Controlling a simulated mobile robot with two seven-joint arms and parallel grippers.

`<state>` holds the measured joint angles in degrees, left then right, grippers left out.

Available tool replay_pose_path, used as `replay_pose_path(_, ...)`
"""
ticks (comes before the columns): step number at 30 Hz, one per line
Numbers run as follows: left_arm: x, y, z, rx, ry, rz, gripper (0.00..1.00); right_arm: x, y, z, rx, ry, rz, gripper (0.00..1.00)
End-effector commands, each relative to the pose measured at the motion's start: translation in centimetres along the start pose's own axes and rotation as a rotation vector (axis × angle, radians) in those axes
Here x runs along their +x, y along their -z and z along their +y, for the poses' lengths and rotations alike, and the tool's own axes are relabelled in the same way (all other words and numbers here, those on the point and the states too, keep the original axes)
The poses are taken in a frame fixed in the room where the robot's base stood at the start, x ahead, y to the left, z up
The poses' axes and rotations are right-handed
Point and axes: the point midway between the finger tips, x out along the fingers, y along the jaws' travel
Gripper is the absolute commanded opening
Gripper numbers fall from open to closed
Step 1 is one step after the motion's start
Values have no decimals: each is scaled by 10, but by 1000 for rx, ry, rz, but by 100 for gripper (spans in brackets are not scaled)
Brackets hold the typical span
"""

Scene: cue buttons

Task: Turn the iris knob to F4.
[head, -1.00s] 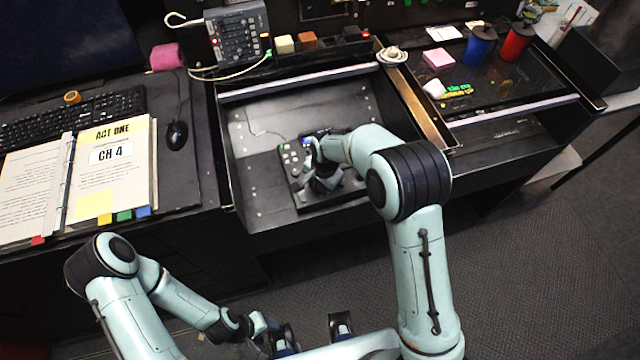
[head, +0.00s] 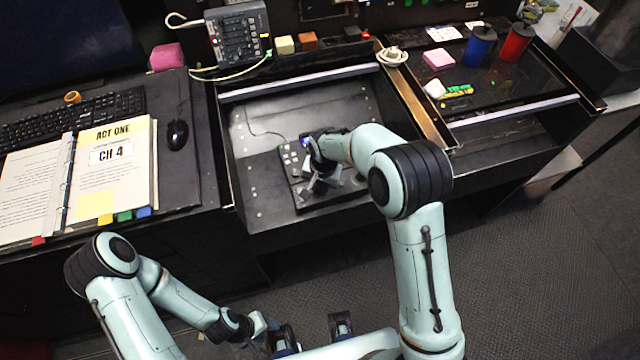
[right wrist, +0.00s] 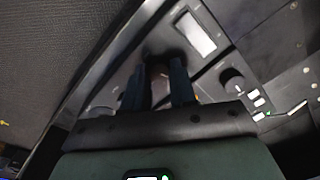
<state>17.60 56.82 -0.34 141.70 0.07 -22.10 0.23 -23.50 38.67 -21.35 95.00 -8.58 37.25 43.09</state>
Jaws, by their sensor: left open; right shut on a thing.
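A black control panel (head: 290,163) with light buttons lies in the open drawer. My right gripper (head: 320,186) is low over the panel's right part and hides much of it. In the right wrist view its two dark fingers (right wrist: 168,82) are shut on a dark knob (right wrist: 160,60), mostly hidden between them. A second black knob (right wrist: 232,80) stands free to the right, beside small lit buttons. I cannot read any knob label or pointer, so the iris setting does not show. My left gripper (head: 311,333) is open and empty at the bottom, away from the desk.
The drawer's metal floor (head: 255,205) is bare around the panel; a thin cable runs there. A binder (head: 110,170) marked "ACT ONE, CH 4", a mouse (head: 177,134) and a keyboard (head: 70,118) lie left.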

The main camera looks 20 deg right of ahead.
Motion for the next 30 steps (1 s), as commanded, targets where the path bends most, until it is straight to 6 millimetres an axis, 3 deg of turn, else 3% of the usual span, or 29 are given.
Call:
replay_pose_path(12, 1, 0, 0, 0, 0, 0, 51, 0, 0, -1, -214, -17, 0, 0)
replay_pose_path(29, 1, 0, 0, 0, 0, 0, 51, -1, 0, -1, -251, -19, 1, 0)
replay_pose_path(30, 1, 0, 0, 0, 0, 0, 51, -1, 0, -1, -251, -19, 1, 32)
